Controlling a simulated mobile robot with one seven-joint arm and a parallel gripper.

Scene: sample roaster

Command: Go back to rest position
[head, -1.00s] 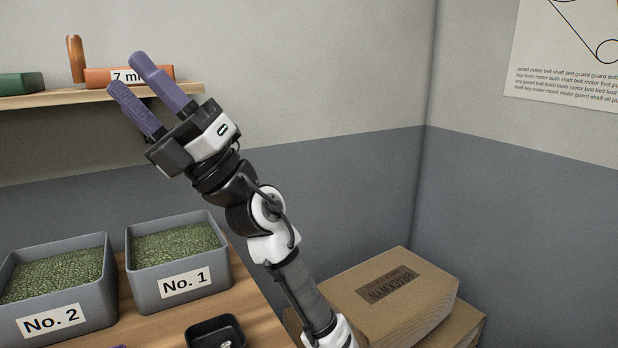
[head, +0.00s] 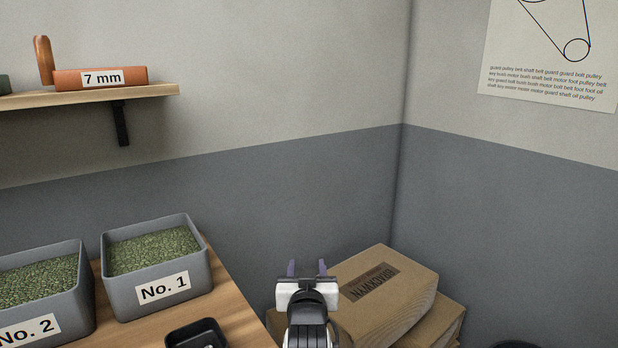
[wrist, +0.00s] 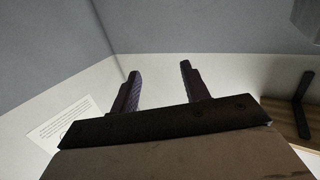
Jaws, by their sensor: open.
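My gripper (head: 307,268) is at the bottom middle of the head view, with its two purple fingers pointing up and apart. It is open and nothing is between the fingers. It is right of the wooden table and in front of the cardboard boxes. In the wrist view the two fingers (wrist: 158,88) stand apart against the bare wall, with no object between them. The rest of my arm is mostly hidden below the picture edge.
Bin No. 1 (head: 155,300) and bin No. 2 (head: 70,318) hold green beans on the table (head: 232,290). A black tray (head: 180,335) is near them. Boxes (head: 395,310) lie at the right. A shelf (head: 150,91) carries an orange 7 mm block (head: 125,76).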

